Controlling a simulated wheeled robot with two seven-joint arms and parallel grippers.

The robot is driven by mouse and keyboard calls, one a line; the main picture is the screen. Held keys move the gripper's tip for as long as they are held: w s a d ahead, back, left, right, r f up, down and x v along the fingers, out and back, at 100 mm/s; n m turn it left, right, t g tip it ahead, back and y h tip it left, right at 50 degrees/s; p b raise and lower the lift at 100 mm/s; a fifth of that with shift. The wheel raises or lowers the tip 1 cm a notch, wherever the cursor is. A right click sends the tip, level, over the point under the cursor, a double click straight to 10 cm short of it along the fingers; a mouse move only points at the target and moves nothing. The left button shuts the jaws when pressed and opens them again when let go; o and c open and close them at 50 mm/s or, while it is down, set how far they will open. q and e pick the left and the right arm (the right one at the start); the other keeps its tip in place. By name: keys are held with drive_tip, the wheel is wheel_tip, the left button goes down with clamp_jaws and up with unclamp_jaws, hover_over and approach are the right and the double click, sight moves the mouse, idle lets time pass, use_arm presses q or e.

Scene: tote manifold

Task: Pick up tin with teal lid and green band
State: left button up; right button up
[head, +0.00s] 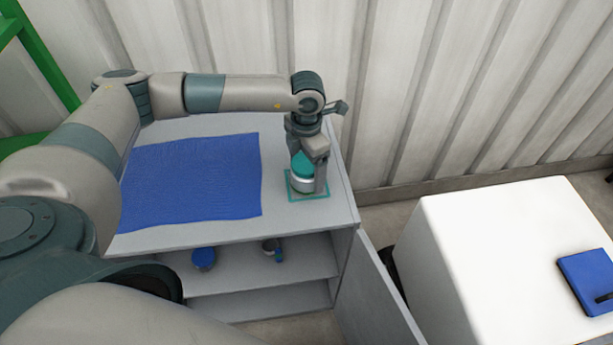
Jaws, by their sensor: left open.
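The tin with the teal lid (303,165) stands upright on the right part of the grey cabinet's top, within a teal square outline (293,196). Its body looks pale; a green band is too small to make out. My left gripper (310,168) points down at the tin, with one finger along its right side. The jaws are open around or beside the tin; the other finger is hard to see. My right gripper is not in view.
A blue mat (190,182) covers the left of the cabinet top (240,232). The shelf below holds a blue-lidded tin (204,259) and a small mug-like item (272,249). An open door (383,290) stands at the cabinet's right. A white block (480,255) carries a blue item (587,280).

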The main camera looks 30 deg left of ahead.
use_arm(q)
drive_tip(key=shift+f, duration=0.45)
drive_tip(key=c, duration=1.1)
